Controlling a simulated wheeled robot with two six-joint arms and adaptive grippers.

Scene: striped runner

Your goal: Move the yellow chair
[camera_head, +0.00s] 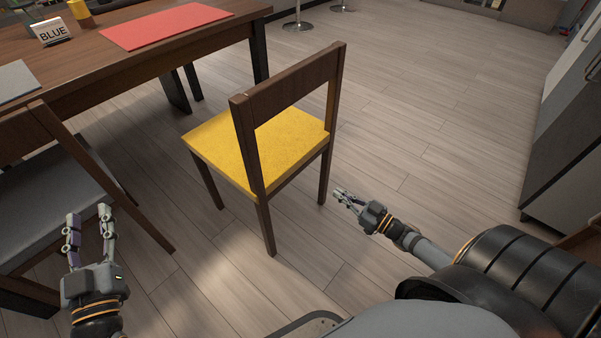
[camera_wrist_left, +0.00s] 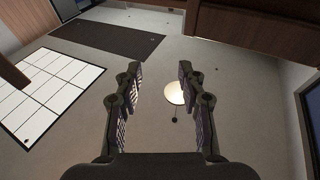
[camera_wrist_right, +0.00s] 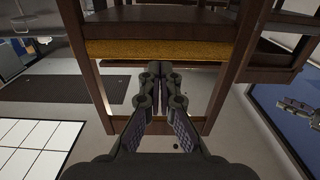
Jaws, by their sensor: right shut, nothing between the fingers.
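The yellow chair (camera_head: 262,146) has a dark wood frame and a yellow seat. It stands upright on the floor beside the table, its backrest toward me. Its yellow seat edge (camera_wrist_right: 155,50) and legs show in the right wrist view. My right gripper (camera_head: 340,196) is shut and empty, just right of the chair's near right leg in the head view; I cannot tell whether it touches the chair. My left gripper (camera_head: 89,222) is open and empty at the lower left, apart from the yellow chair; its spread fingers show in the left wrist view (camera_wrist_left: 155,80).
A grey-seated chair (camera_head: 50,205) stands at the left, near my left gripper. A cabinet (camera_head: 565,120) stands at the right. The floor behind and right of the yellow chair is clear.

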